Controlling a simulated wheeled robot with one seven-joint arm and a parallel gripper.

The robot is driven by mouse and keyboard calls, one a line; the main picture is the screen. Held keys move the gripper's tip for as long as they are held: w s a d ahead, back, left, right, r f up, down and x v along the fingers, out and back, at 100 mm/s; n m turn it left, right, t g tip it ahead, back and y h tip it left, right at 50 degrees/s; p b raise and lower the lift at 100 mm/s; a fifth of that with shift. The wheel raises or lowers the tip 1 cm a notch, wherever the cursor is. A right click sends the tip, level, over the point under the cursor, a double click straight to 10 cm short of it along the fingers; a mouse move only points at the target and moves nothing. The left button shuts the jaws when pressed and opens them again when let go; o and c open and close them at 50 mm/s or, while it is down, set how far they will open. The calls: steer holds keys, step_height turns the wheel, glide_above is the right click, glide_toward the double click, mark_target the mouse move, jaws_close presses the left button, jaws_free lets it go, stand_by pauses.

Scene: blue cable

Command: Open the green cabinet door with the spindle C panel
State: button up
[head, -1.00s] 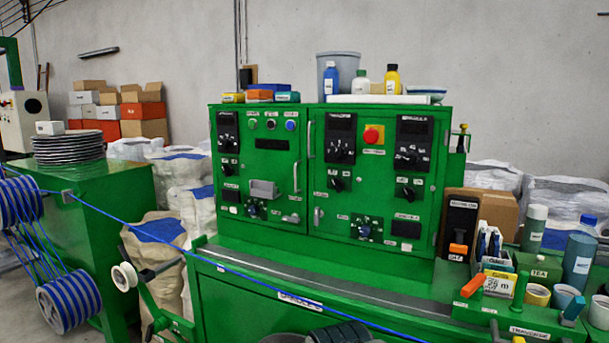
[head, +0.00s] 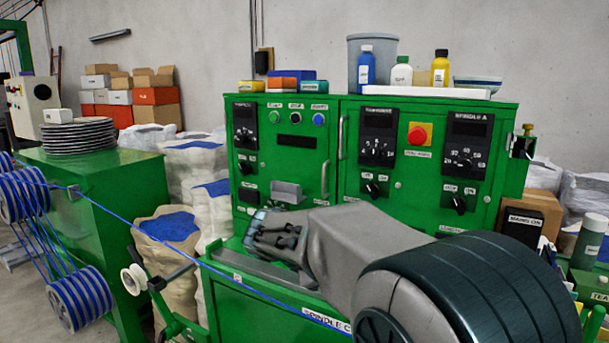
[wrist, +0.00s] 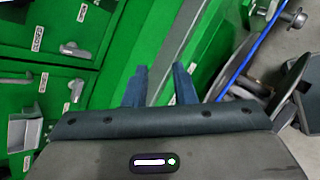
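The green cabinet has two doors in the head view. The left door (head: 258,183) carries a dial panel, push buttons, a grey tray and an upright handle (head: 325,180). The right door (head: 400,193) has a panel lettered "SPINDLE A" and its own handle (head: 343,137). Both look shut. A label that seems to read "SPINDLE C" (head: 327,319) is on the green front below; the left door's panel lettering is too small to read. My gripper (wrist: 160,87) is open and empty in the wrist view, over the green ledge. In the head view my arm hides the doors' lower parts.
A blue cable (head: 210,266) runs across the front from spools (head: 80,298) at left. Bottles and a bucket (head: 371,58) stand on the cabinet. Sacks (head: 168,245) stand left of it. In the wrist view the cable (wrist: 253,47) passes right of my gripper.

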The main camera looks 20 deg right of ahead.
steer(key=w+r+n+t+h, duration=0.25)
steer(key=w+r+n, duration=0.25)
steer(key=w, duration=0.4)
steer(key=n+t+h+p, duration=0.2)
steer(key=n+t+h, duration=0.1)
steer(key=n, duration=0.3)
glide_toward(323, 178)
steer(key=p+x, duration=0.3)
steer(key=x, duration=0.7)
steer(key=shift+w+d+f, duration=0.1)
steer(key=shift+w+d, duration=0.1)
jaws_close()
